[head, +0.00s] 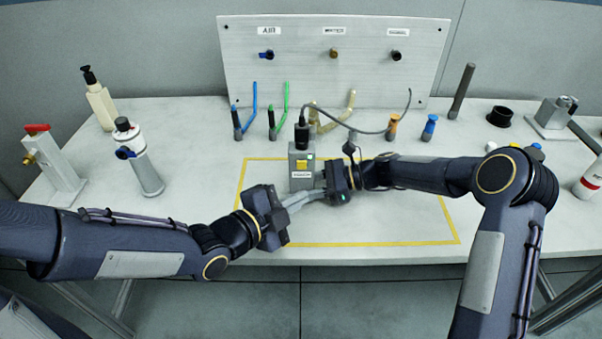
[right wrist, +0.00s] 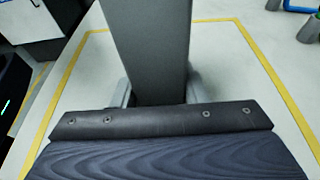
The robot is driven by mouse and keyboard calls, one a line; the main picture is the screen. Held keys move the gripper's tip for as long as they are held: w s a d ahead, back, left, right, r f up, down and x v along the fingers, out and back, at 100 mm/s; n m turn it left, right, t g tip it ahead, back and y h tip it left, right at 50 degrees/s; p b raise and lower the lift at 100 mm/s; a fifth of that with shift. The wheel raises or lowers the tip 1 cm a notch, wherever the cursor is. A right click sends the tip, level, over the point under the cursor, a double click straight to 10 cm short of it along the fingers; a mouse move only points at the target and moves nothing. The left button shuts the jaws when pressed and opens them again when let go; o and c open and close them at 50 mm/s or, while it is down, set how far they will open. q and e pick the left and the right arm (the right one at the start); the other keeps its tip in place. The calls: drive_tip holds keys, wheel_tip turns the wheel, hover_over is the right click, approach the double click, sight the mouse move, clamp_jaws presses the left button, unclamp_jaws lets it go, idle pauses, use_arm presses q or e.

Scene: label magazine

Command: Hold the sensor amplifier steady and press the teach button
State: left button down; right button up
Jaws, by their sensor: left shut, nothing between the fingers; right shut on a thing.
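The sensor amplifier (head: 299,182) is a grey upright box with a yellow button (head: 302,165), a small green light and a white label on its front. It stands inside the yellow outline on the table. My right gripper (head: 319,182) is shut on it from the right side. In the right wrist view the grey box (right wrist: 150,45) stands between the two fingers. My left gripper (head: 312,198) is shut and empty, low in front of the amplifier, its fingertips close to my right gripper. Whether the left fingertips touch anything I cannot tell.
A black plug with a cable (head: 380,132) rises from the amplifier's top. A panel (head: 300,80) with labelled ports stands behind, with coloured tubes before it. Bottles (head: 140,160) and a red-topped fixture (head: 50,165) stand left. The outlined area (head: 400,241) is clear in front.

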drive_tip(key=o, duration=0.8)
drive_tip(key=shift+o, duration=0.2)
